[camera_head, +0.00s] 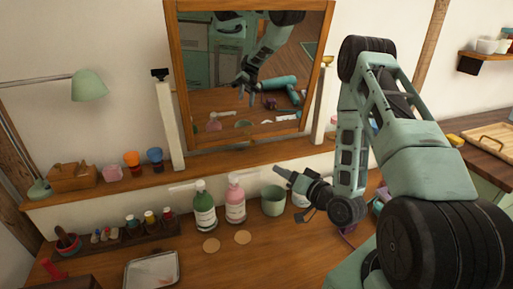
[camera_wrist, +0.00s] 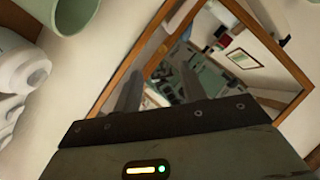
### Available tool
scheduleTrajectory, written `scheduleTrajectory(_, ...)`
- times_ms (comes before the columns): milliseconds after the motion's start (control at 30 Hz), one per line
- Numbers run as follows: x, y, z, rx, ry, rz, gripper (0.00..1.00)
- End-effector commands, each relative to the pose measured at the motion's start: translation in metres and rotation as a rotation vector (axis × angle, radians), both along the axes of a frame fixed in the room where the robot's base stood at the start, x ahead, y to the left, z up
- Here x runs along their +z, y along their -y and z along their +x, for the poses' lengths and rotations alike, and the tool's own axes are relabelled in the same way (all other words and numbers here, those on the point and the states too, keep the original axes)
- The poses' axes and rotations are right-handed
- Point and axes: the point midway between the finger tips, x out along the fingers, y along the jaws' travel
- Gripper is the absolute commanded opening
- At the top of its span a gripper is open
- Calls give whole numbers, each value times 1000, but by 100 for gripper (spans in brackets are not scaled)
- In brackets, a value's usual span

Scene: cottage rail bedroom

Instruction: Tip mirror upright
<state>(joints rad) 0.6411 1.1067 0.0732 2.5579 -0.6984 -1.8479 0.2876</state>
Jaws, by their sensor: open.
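The mirror (camera_head: 250,60) has a wooden frame and stands on the shelf behind the table, between two pale posts. Its glass reflects my arm and the tabletop, so it seems to lean forward, though the exact tilt is hard to judge. My gripper (camera_head: 281,174) is in front of and below the mirror's lower right part, apart from it. In the wrist view, the mirror (camera_wrist: 225,55) fills the middle and right, beyond my gripper (camera_wrist: 160,85). Its two fingers are spread with nothing between them.
Small pots (camera_head: 132,161) and a wooden box (camera_head: 72,177) sit on the shelf at left. The front middle of the table is mostly clear.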

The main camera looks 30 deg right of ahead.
Motion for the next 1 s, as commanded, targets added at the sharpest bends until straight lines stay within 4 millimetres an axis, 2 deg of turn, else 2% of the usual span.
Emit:
scheduleTrajectory(100,2,6,-9,-40,59,58,41)
scheduleTrajectory(233,4,9,-11,-53,88,79,41)
scheduleTrajectory(467,-2,8,5,-44,84,69,41)
scheduleTrajectory(600,0,6,20,-46,93,72,41)
scheduleTrajectory(800,9,7,63,-50,91,74,41)
scheduleTrajectory(1000,9,5,105,-50,90,75,41)
